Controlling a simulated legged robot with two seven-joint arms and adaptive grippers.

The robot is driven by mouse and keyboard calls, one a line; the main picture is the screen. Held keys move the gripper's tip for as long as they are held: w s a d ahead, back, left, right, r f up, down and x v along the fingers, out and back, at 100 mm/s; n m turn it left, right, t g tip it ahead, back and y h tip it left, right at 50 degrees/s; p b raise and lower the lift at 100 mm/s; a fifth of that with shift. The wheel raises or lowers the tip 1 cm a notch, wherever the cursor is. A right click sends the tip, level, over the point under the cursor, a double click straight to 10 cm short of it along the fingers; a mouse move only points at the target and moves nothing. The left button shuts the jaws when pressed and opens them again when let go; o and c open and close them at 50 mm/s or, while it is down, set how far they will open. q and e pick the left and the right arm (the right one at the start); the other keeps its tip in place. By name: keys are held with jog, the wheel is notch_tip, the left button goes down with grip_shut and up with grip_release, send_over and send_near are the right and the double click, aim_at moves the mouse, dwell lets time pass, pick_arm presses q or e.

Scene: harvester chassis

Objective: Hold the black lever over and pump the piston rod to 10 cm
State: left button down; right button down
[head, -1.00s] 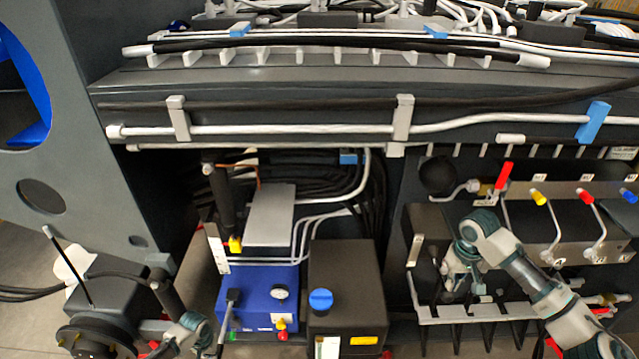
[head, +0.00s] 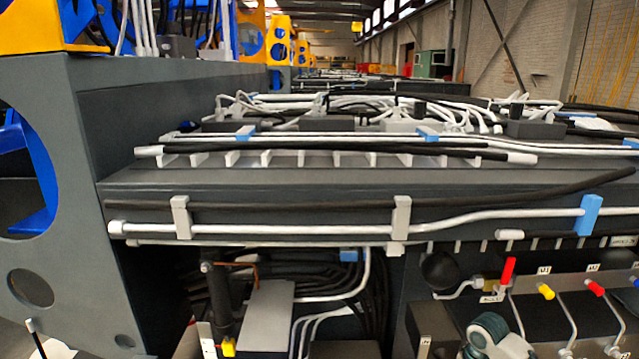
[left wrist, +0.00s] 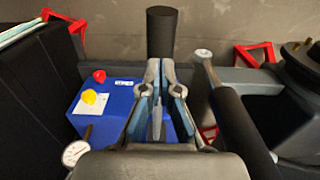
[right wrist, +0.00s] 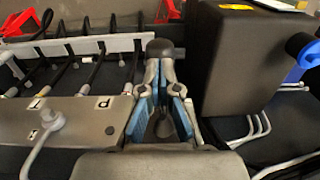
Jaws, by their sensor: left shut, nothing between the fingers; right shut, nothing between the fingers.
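In the head view a black upright cylinder (head: 222,298) with a copper pipe hangs under the beam. A yellow piece (head: 228,347) at its lower end is beside a white scale (head: 207,342), so I take this as the piston. In the left wrist view my left gripper (left wrist: 163,68) is shut and empty. A black round handle (left wrist: 162,30) stands just beyond its fingertips, near the blue pump box (left wrist: 112,108). In the right wrist view my right gripper (right wrist: 160,68) is shut and empty. A black knob, probably the black lever (right wrist: 160,47), is at its fingertips; contact is unclear.
Several black levers or hoses line a pale rail (right wrist: 75,47). A black sleeve (left wrist: 245,130) with a silver end lies close right of my left gripper in its view.

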jog(key=shift+f, duration=0.1)
dwell(0.5)
jog(key=shift+f, duration=2.85)
